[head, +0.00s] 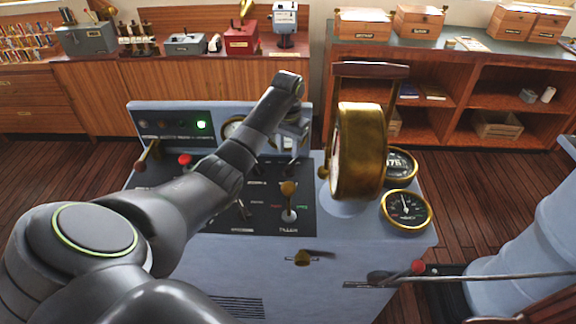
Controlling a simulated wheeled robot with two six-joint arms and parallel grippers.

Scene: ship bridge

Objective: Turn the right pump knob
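A grey-blue console (330,255) stands in front of me with a dark control panel (262,213) on top. My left arm reaches across the panel from the left. My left gripper (290,140) points down at the back right of the panel, beside the raised back board. Its fingertips are small and partly hidden, so I cannot tell whether they touch a knob. Small dark controls show just below it. I cannot read a label that marks the right pump knob; it may be hidden by the arm or gripper. My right gripper is not in view.
A large brass-rimmed telegraph dial (358,150) stands close right of the gripper. A tiller lever (289,192) is nearer me. Round gauges (405,211) sit on the right edge.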

